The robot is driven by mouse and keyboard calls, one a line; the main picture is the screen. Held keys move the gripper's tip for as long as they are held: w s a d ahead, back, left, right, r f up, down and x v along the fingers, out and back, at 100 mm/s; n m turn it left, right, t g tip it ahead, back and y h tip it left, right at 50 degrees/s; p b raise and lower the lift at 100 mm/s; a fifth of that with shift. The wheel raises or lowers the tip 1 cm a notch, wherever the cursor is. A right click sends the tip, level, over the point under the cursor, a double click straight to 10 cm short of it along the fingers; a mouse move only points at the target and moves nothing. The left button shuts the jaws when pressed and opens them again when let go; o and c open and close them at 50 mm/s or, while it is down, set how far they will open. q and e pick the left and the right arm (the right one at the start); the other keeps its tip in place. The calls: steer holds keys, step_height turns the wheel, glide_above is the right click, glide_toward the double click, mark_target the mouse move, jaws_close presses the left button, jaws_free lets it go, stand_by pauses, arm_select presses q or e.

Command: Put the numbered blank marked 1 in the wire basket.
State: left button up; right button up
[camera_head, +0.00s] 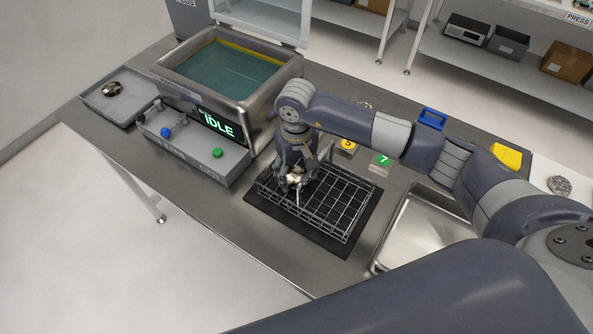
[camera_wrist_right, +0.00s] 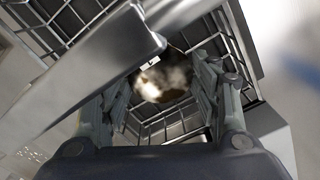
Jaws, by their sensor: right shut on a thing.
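The wire basket (camera_head: 335,205) stands on a black mat in the middle of the bench. My right gripper (camera_head: 297,183) points down over the basket's left part, its fingertips at about the basket's opening. It is shut on a shiny rounded metal piece (camera_wrist_right: 165,80), seen between the fingers in the right wrist view. I cannot read a number 1 on this piece, and the fingers hide much of it. The basket's wire grid (camera_wrist_right: 55,30) also shows around the fingers in the wrist view. My left gripper is not in view.
A tank of teal liquid (camera_head: 222,70) and a control box reading IDLE (camera_head: 200,140) stand left of the basket. A metal tray (camera_head: 425,235) is at right. A tray (camera_head: 100,108) at far left holds a metal piece.

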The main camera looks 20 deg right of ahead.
mark_target(297, 177)
steer(key=shift+f, duration=0.6)
steer(key=o, duration=1.2)
steer(key=shift+r, duration=0.2)
steer(key=shift+r+b, duration=0.3)
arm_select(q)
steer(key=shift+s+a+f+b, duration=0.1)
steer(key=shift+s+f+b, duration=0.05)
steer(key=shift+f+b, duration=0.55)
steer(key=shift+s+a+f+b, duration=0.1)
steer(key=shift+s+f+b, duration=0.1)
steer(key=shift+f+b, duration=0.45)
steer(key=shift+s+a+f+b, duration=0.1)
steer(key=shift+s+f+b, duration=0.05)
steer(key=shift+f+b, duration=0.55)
arm_select(e)
step_height(297, 177, up, 11)
steer(key=shift+r, duration=0.15)
